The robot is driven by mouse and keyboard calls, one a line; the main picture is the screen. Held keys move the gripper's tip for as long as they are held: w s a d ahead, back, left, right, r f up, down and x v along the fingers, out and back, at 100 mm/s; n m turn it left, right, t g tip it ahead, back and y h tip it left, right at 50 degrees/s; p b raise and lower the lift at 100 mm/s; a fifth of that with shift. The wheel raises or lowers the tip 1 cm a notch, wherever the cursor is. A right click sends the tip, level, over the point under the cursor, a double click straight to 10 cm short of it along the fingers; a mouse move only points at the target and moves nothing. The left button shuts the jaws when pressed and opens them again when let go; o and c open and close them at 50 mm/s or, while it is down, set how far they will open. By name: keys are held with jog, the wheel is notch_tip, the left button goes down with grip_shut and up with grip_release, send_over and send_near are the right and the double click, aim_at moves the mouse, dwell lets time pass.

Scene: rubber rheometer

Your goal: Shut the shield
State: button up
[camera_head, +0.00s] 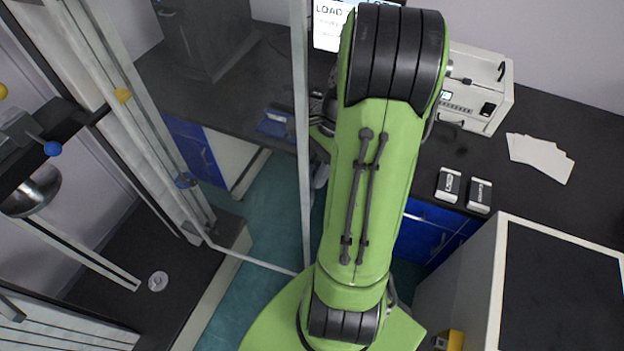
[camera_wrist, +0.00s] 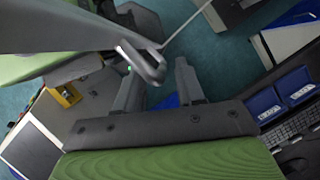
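The shield is a clear panel in a slim metal frame. Its upright free edge (camera_head: 301,130) stands swung out from the tall machine (camera_head: 95,110) at the left, so the shield is open. In the wrist view, a grey looped handle (camera_wrist: 143,62) sits on the shield's frame bar (camera_wrist: 75,25). My gripper (camera_wrist: 160,72) is open, with a gap between its two fingers. The handle appears in front of the left fingertip; I cannot tell whether they touch. In the head view my green arm hides my gripper and the handle.
A black bench (camera_head: 590,140) runs along the back with a screen (camera_head: 329,24), a white instrument (camera_head: 477,90), two small labelled boxes (camera_head: 448,184) and papers (camera_head: 541,157). A white cabinet with a dark top (camera_head: 560,285) stands at the right. Teal floor (camera_head: 262,215) is clear around the shield's lower edge.

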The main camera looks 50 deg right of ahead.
jog(key=shift+x, duration=1)
grip_shut()
